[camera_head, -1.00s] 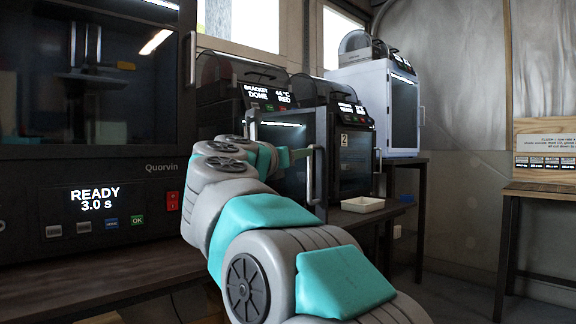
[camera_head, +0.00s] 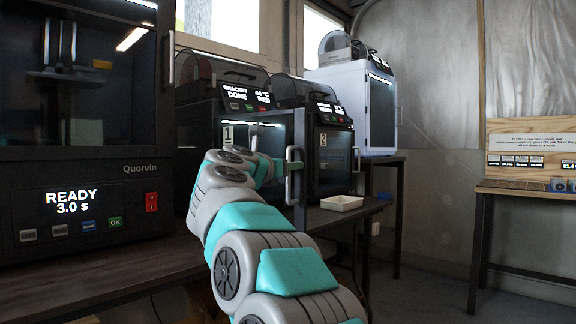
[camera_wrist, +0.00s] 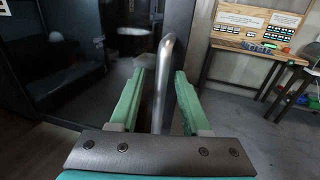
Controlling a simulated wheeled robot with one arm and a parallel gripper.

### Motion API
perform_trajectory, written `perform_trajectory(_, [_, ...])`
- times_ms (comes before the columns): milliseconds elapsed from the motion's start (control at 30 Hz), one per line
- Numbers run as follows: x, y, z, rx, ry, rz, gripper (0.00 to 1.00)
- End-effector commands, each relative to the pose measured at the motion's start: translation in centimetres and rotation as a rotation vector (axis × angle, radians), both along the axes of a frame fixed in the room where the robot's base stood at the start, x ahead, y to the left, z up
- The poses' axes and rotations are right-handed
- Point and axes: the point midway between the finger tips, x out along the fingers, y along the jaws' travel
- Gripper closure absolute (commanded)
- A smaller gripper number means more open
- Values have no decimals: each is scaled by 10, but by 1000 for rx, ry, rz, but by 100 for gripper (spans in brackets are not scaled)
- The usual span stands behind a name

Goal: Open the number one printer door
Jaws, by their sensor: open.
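The number one printer (camera_head: 228,135) stands just right of the large near printer, partly hidden by my arm. Its screen reads BRACKET DONE and RED. Its dark door (camera_head: 299,150) stands swung out from the body, and a lit interior shows beside it. The upright door handle (camera_head: 290,180) is a curved metal bar, which also shows in the wrist view (camera_wrist: 165,58). My gripper (camera_head: 284,168) is at the handle. In the wrist view its green fingers (camera_wrist: 160,95) are apart, one on each side of the bar. I cannot tell whether they touch it.
The large Quorvin printer (camera_head: 135,169), screen READY, fills the left. The number two printer (camera_head: 335,150) stands just behind the open door. A white tray (camera_head: 342,203) lies on the bench edge. A white printer (camera_head: 380,110) stands farther back. Floor is free before the right table (camera_head: 540,188).

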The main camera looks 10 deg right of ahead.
Motion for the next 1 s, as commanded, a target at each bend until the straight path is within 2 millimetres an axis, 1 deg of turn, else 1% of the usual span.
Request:
perform_trajectory(100, [0,0,0,1,-1,0,53])
perform_trajectory(500, [-1,0,1,1,-1,0,98])
perform_trajectory(533, [-1,0,1,0,-1,0,100])
perform_trajectory(1000, [-1,0,1,0,-1,0,100])
